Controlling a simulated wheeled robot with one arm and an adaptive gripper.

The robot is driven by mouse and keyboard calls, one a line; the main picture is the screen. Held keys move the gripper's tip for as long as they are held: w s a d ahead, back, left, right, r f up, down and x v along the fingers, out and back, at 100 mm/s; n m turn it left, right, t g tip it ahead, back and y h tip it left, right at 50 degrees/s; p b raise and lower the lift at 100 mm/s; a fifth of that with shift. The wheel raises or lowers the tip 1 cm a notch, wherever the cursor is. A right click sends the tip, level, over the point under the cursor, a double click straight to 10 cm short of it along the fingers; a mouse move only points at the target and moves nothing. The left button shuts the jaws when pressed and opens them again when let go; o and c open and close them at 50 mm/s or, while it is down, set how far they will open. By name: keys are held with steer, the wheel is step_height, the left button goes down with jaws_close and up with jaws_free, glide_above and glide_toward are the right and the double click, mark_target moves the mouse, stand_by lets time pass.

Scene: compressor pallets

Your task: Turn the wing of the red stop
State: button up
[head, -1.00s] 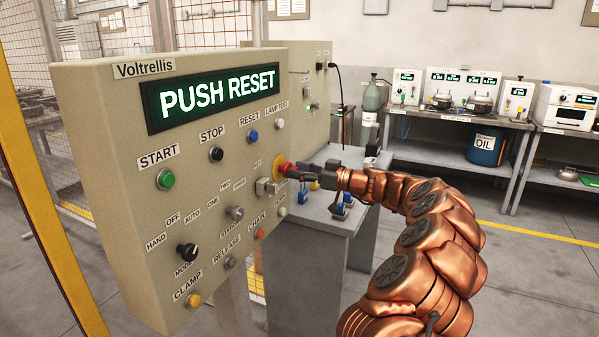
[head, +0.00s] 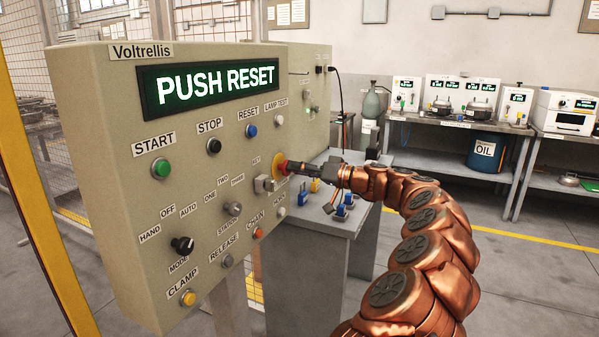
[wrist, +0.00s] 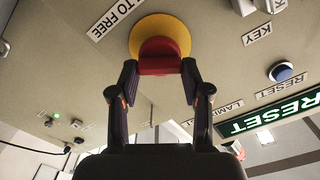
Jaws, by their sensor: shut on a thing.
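The red stop (head: 281,167) sits on a yellow round plate (head: 277,158) near the right edge of the beige control panel (head: 110,225). In the wrist view the red wing (wrist: 160,56) stands out from its yellow plate (wrist: 160,24), at top centre. My gripper (head: 289,168) reaches the stop from the right. In the wrist view my gripper (wrist: 160,70) has one finger at each side of the red wing, shut on it. The far side of the wing is hidden.
A green display (head: 215,84) reads PUSH RESET. The blue RESET button (head: 251,131) is above the stop, and a grey key switch (head: 264,184) sits close below it. A grey stand (head: 305,240) with blue parts is behind my gripper. A label reads TO FREE (wrist: 115,17).

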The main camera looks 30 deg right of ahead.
steer(key=shift+m, duration=0.3)
steer(key=o, duration=1.2)
steer(key=shift+c, duration=0.2)
steer(key=v, duration=1.2)
steer(key=shift+f, duration=0.1)
